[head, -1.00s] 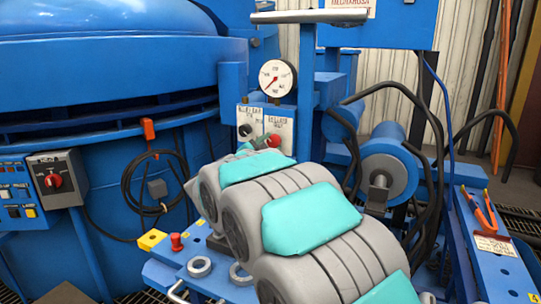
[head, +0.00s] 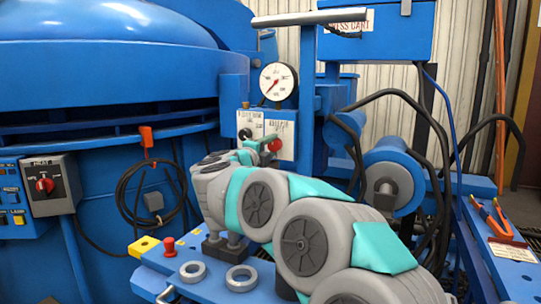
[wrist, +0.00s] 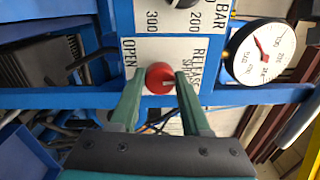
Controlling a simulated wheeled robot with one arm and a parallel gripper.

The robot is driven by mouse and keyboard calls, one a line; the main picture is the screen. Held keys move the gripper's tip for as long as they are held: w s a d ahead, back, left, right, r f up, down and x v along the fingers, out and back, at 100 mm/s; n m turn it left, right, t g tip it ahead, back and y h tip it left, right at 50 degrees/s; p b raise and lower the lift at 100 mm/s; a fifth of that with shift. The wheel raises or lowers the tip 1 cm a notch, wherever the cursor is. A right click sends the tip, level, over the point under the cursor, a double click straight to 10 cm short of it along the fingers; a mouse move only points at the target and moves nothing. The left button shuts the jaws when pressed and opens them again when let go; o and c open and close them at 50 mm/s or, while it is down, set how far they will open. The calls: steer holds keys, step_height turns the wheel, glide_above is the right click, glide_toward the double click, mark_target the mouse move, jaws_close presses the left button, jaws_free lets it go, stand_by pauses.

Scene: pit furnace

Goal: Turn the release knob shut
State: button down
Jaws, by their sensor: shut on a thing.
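My gripper (wrist: 160,84) is shut on the knob, with one green finger at each side. In the head view the knob (head: 274,146) shows small at the tip of my gripper (head: 264,145), partly hidden by it. The pressure gauge (head: 278,82) stands above the plate.
A black knob (wrist: 183,3) with a bar scale is beside the release knob; the gauge (wrist: 258,52) is to its right. A blue post (head: 307,90) stands close to the right of the panel. Metal rings (head: 241,278) and a red button (head: 169,246) sit on the blue bench.

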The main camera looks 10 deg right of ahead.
steer(key=shift+d+f+m+b, duration=0.1)
steer(key=shift+m+b, duration=0.2)
steer(key=shift+m, duration=0.2)
steer(key=shift+c, duration=1.8)
jaws_free()
steer(key=v, duration=0.8)
steer(key=shift+p, duration=0.45)
